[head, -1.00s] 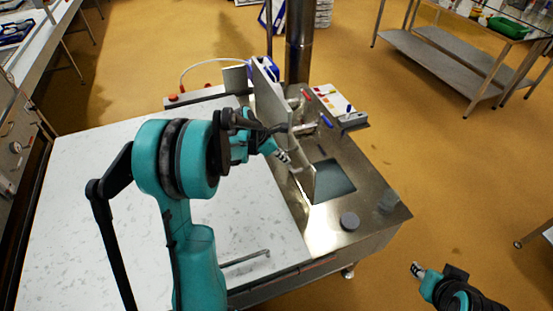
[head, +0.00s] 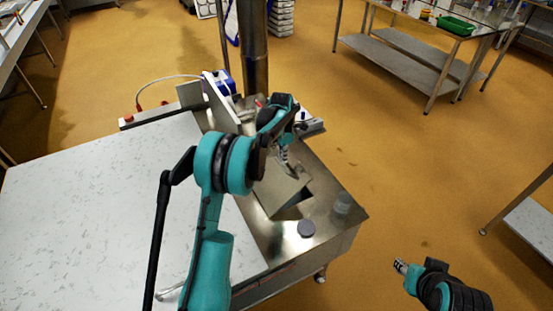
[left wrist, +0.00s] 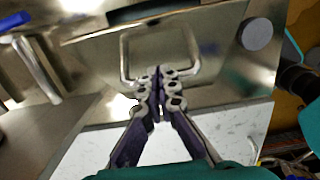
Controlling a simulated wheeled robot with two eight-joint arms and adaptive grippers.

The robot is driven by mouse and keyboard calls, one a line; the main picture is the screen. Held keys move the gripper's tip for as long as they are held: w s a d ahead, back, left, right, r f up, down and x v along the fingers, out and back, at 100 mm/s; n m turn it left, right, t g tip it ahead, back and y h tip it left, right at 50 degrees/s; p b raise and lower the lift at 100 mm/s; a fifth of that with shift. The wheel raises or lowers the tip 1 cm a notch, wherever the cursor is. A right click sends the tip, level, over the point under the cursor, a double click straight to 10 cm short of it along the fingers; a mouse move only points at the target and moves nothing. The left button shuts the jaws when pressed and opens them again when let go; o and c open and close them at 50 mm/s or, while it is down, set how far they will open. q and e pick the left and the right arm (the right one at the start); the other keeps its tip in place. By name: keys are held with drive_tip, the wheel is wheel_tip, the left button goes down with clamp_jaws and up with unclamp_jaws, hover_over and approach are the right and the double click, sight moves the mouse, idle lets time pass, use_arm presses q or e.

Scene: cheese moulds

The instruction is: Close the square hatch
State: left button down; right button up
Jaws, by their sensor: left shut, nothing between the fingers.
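The square hatch's metal lid (head: 272,190) is tilted low over its opening, with a dark gap (head: 292,205) showing along its front right edge. In the left wrist view the lid (left wrist: 100,60) carries a bent wire handle (left wrist: 124,55). My left gripper (head: 284,160) is shut and empty, its tips at the lid's upper face. In the left wrist view its fingertips (left wrist: 160,75) lie between the legs of the handle; whether they touch the lid is unclear. My right gripper (head: 400,266) is low at the right, away from the hatch; its jaw state is unclear.
An upright plate (head: 221,105) and a steel column (head: 252,45) rise behind. A white speckled worktop (head: 90,210) lies clear at left.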

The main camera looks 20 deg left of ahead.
sight(298, 165)
use_arm(q)
drive_tip(key=w+d+f+b, duration=0.1)
drive_tip(key=f, duration=0.1)
drive_tip(key=w+d+f+b, duration=0.1)
drive_tip(key=w+d+f, duration=0.1)
drive_tip(key=f, duration=0.1)
drive_tip(key=w+d+f+b, duration=0.1)
drive_tip(key=w+f, duration=0.1)
drive_tip(key=f, duration=0.1)
drive_tip(key=shift+w+d, duration=0.2)
drive_tip(key=shift+d, duration=0.05)
drive_tip(key=shift+w+d+f, duration=0.15)
drive_tip(key=shift+f, duration=0.25)
drive_tip(key=shift+w+d+f, duration=0.1)
drive_tip(key=shift+w+f, duration=0.05)
drive_tip(key=shift+f, duration=0.2)
drive_tip(key=shift+b, duration=0.3)
idle(0.4)
